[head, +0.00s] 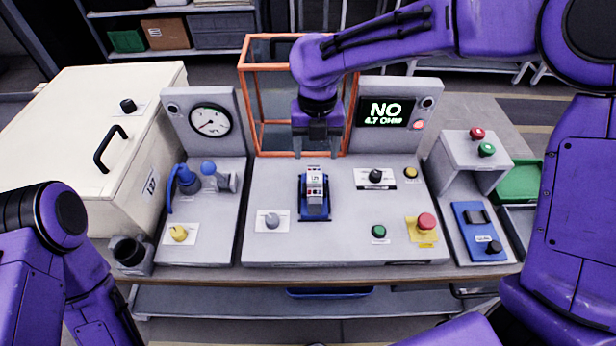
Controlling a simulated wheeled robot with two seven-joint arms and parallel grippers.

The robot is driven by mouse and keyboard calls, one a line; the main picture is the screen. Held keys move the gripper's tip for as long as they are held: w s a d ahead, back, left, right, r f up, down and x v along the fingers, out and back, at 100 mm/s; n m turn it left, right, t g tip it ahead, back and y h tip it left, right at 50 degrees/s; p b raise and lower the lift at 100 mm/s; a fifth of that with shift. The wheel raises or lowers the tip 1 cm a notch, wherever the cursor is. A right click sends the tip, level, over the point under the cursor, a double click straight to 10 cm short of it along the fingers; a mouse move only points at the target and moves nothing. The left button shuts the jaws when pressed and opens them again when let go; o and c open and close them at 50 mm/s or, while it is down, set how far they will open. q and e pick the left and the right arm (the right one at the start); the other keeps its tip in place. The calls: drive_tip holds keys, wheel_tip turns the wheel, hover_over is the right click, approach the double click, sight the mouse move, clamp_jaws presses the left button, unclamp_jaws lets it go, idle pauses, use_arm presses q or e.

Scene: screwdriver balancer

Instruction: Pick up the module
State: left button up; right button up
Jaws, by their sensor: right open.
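The module (315,187) is a small white and grey block with a red mark and a printed label. It sits upright in a blue holder (314,215) on the middle grey panel. My right gripper (314,153) points down just behind and above the module, with its fingers apart and nothing seen between them. It looks apart from the module, though the exact gap is hard to judge. My left arm shows at the lower left, but its gripper is out of the frame.
An orange-framed case (258,110) stands behind the panel, beside a display (385,112) reading "NO 4.7 OHM". A grey knob (271,220), black knob (375,176) and red emergency button (426,222) surround the holder. A cream box (80,120) stands left; a grey stand (470,150) stands right.

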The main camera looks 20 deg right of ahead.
sight(315, 179)
drive_tip(key=s+f, duration=0.2)
drive_tip(key=f, duration=0.1)
drive_tip(key=shift+a+f, duration=0.1)
drive_tip(key=shift+a, duration=0.05)
drive_tip(key=f, duration=0.2)
drive_tip(key=w+f+p, duration=0.1)
drive_tip(key=f, duration=0.2)
drive_tip(key=shift+a, duration=0.2)
drive_tip(key=shift+f+p, duration=0.3)
drive_tip(key=shift+f, duration=0.05)
drive_tip(key=shift+s, duration=0.1)
drive_tip(key=shift+s+d, duration=0.1)
drive_tip(key=shift+s, duration=0.05)
drive_tip(key=shift+c, duration=0.9)
clamp_jaws()
use_arm(q)
drive_tip(key=shift+s+r, duration=0.65)
drive_tip(key=shift+r, duration=0.3)
use_arm(e)
drive_tip(key=shift+r, duration=0.1)
